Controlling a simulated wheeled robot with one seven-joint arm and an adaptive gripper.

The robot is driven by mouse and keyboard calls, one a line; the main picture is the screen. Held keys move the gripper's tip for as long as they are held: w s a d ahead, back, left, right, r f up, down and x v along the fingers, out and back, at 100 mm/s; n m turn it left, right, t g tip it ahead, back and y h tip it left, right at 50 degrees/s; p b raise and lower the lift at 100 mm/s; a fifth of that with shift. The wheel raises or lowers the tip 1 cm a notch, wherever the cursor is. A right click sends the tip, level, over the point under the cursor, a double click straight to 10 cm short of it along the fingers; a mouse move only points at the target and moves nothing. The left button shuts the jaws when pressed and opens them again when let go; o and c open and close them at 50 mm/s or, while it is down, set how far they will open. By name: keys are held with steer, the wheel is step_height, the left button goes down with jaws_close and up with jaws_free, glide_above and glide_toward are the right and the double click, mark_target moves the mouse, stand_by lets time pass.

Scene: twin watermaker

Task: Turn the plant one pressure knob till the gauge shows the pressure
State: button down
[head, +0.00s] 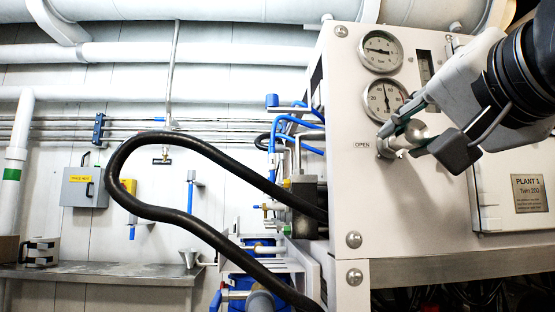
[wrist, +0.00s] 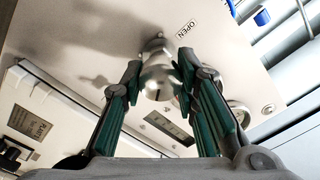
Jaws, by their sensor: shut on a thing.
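The plant one panel (head: 400,225) is a pale cabinet face with the plate "PLANT 1 Twin 250" (head: 529,194). The pressure knob (head: 388,146) is a silver knob beside the word OPEN, partly hidden by my gripper in the head view. In the wrist view the knob (wrist: 158,76) sits between the green finger pads. My gripper (wrist: 158,85) is shut on it; it also shows in the head view (head: 412,142). Above the knob are two round gauges, an upper one (head: 381,51) and a lower one (head: 384,99). The lower gauge's right edge is close to my gripper; its exact reading is too small to tell.
A narrow flow meter (head: 425,66) is right of the upper gauge. A thick black hose (head: 190,140) loops out left of the panel. Bolts stud the panel's left edge.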

stand_by(0.3)
steer(key=c, duration=1.2)
jaws_free()
steer(key=shift+s, duration=0.1)
steer(key=s, duration=1.1)
steer(key=shift+s, duration=0.4)
